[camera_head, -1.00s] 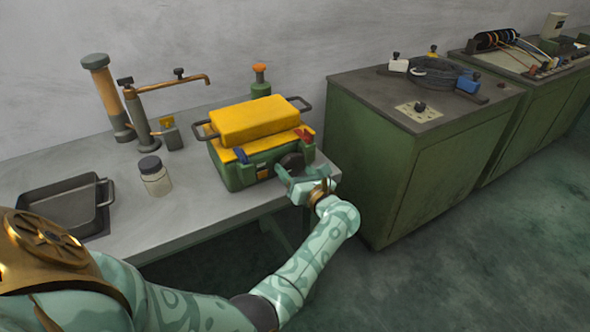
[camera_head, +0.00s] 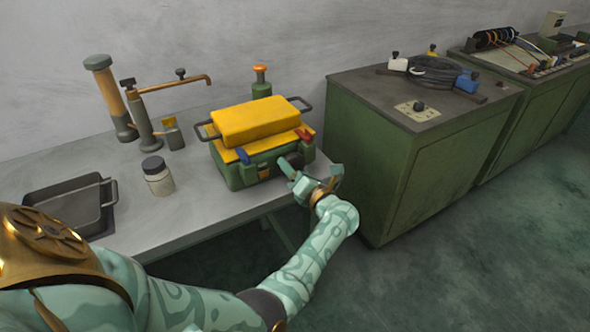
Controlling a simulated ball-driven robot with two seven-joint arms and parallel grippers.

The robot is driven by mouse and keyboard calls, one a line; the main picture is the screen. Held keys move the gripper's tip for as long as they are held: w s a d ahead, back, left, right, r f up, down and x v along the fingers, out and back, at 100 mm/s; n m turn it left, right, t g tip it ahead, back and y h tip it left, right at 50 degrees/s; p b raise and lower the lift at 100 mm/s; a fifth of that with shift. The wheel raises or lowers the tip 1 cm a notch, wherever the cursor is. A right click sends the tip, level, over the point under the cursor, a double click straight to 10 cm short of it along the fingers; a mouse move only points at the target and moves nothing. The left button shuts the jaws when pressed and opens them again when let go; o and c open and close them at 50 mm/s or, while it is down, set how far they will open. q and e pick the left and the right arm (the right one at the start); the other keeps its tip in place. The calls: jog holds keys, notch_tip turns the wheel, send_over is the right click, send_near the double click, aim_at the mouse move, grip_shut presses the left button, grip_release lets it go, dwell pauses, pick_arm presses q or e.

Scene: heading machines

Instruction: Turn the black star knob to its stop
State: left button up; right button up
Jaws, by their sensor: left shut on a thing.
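The black star knob (camera_head: 296,159) is a dark round shape on the front of a green case with a yellow top (camera_head: 240,173), in the head view. The case stands at the right end of the grey bench. My left gripper (camera_head: 307,172) is at the front of the case, shut on the knob, with one finger on the knob's left side and the other out to the right. The fingers hide part of the knob, so its lobes and exact angle cannot be made out. My right gripper is not in view.
The grey bench (camera_head: 205,215) also holds a black tray (camera_head: 68,210), a lidded jar (camera_head: 158,178), a tap-like copper pipe (camera_head: 172,85) and an orange-topped green bottle (camera_head: 261,82). A green cabinet (camera_head: 395,165) stands close to the right of my gripper.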

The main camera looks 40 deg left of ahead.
pick_arm(q)
jog(key=o, duration=1)
jog(key=shift+f, duration=0.1)
